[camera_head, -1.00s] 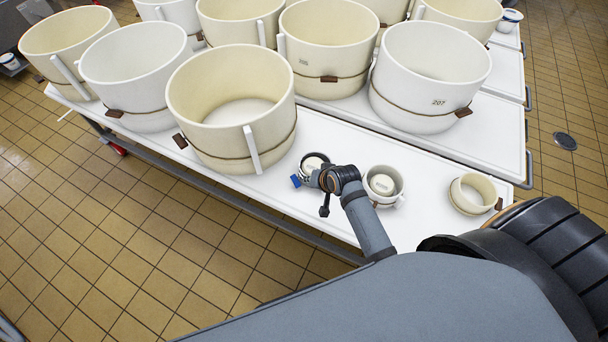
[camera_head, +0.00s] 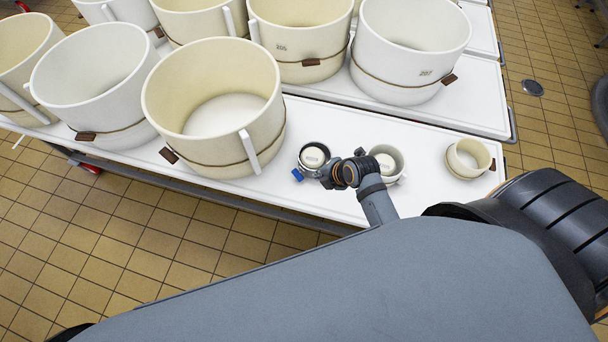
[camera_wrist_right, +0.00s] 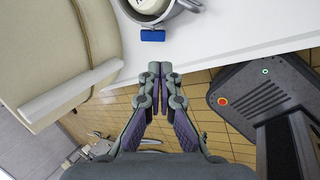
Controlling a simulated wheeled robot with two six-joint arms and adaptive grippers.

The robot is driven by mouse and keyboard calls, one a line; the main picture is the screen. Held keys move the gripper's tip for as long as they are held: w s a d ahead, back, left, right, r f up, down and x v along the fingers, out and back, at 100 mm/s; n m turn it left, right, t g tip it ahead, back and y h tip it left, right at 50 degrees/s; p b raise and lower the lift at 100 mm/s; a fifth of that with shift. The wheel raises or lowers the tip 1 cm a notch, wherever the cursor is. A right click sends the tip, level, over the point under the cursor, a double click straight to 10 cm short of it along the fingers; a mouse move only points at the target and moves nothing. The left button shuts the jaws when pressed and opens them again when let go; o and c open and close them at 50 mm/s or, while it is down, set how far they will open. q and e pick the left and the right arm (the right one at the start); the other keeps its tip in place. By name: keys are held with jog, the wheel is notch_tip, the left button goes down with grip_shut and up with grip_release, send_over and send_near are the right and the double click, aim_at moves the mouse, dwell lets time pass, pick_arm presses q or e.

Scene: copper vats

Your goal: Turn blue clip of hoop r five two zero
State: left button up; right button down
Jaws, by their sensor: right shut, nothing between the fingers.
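The blue clip (camera_head: 297,174) sits on the lower left side of a small dark-rimmed hoop (camera_head: 303,163) around a small pot with a pale round top (camera_head: 313,156). Its number is too small to read. In the wrist view the blue clip (camera_wrist_right: 152,35) lies just beyond the fingertips, at the white table's edge, beside the grey hoop (camera_wrist_right: 176,10). My right gripper (camera_wrist_right: 160,67) is shut and empty, with a gap between it and the clip. In the head view the right gripper (camera_head: 328,178) is right of the clip, partly hidden by its own wrist. My left gripper is not in view.
A small grey-white pot (camera_head: 389,164) stands right of my wrist, and a small cream pot (camera_head: 468,158) farther right. A large cream vat (camera_head: 213,110) stands left of the clip on the white table (camera_head: 440,192). Tiled floor lies in front.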

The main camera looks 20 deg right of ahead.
aim_at(301, 177)
jog(key=b+x, duration=0.1)
jog(key=x, duration=1.2)
jog(key=shift+w+a+f+b, duration=0.15)
jog(key=shift+w+f+b, duration=0.05)
jog(key=shift+f+b, duration=0.1)
jog(key=shift+r, duration=0.1)
